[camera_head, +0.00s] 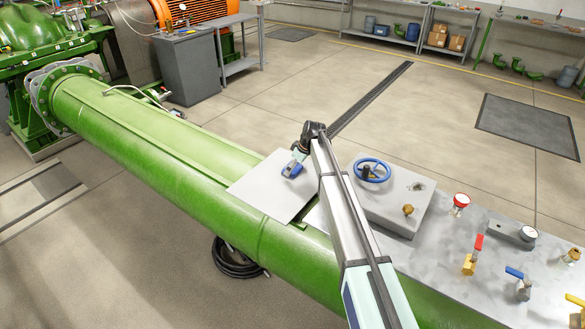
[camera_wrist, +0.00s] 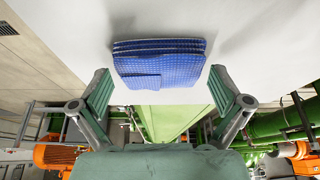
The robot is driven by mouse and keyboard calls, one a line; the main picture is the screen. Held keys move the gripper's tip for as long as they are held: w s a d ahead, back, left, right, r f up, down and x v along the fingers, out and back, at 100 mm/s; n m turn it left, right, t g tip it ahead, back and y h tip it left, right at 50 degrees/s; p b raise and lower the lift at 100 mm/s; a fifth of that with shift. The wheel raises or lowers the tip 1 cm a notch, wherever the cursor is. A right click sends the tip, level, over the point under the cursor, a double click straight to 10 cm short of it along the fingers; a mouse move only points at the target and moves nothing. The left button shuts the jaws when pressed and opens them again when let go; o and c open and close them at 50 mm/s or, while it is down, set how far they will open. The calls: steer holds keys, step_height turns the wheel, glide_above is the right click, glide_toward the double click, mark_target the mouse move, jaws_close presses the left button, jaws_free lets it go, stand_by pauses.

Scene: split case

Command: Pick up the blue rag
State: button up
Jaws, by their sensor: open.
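The blue rag (camera_wrist: 160,62) is folded in layers and lies on a pale flat plate (camera_wrist: 60,30). In the head view the rag (camera_head: 292,170) shows as a small blue patch on the plate (camera_head: 262,196), beside my arm's end. My gripper (camera_wrist: 168,88) is open, with one finger to the left and one to the right of the rag's near edge in the wrist view. The fingers look apart from the rag. In the head view my gripper (camera_head: 299,153) is mostly hidden by my own wrist and arm.
The plate rests on a large green pipe (camera_head: 150,130). A black hose (camera_head: 235,262) lies on the floor below.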

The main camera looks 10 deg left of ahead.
steer(key=c, duration=0.6)
steer(key=shift+r, duration=0.1)
step_height(320, 180, up, 20)
steer(key=b, duration=0.5)
steer(key=shift+c, duration=0.4)
